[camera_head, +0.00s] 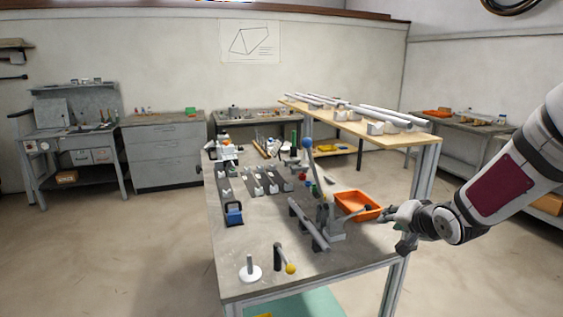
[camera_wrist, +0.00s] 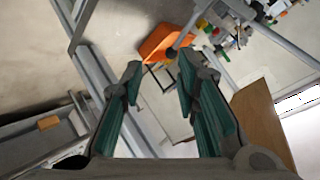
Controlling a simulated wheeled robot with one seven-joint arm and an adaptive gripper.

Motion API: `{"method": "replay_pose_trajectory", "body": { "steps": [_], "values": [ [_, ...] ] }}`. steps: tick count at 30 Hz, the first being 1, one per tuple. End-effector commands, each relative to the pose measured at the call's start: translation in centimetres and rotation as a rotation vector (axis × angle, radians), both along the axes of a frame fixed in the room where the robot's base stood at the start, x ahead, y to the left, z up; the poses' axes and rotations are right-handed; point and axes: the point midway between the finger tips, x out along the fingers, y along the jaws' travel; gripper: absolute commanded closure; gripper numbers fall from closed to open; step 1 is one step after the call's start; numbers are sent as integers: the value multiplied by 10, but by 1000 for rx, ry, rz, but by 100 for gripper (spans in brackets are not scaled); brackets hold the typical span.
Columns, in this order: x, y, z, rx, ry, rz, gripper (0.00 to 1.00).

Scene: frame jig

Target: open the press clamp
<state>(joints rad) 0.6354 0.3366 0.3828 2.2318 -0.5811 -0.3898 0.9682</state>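A lever clamp with a long grey handle (camera_head: 316,172) topped by a blue ball (camera_head: 308,144) stands on the grey workbench (camera_head: 240,205); the handle points up. Its grey base (camera_head: 337,231) sits beside a grey tube lying in supports. I cannot tell for sure which one is the press clamp.
An orange bin (camera_head: 352,200) lies between the blue-ball clamp and my gripper; it also shows in the wrist view (camera_wrist: 155,43). A white disc with a peg (camera_head: 250,272) and a blue block (camera_head: 234,213) stand on the bench. A wooden rack (camera_head: 345,118) with tubes is behind.

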Motion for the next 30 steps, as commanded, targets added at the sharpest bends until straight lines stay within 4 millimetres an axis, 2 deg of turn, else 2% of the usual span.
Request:
{"method": "replay_pose_trajectory", "body": {
  "steps": [1, 8, 15, 21, 24, 27, 30],
  "values": [
    [-13, 5, 16, -76, 28, 10, 71],
    [-87, 14, 64, -339, 194, 36, 71],
    [-185, 34, 105, -486, 355, 106, 71],
    [-276, 59, 124, -519, 470, 231, 71],
    [-318, 73, 126, -511, 512, 317, 71],
    [-352, 85, 127, -502, 540, 399, 71],
    [-375, 93, 126, -489, 558, 461, 71]
  ]
}}
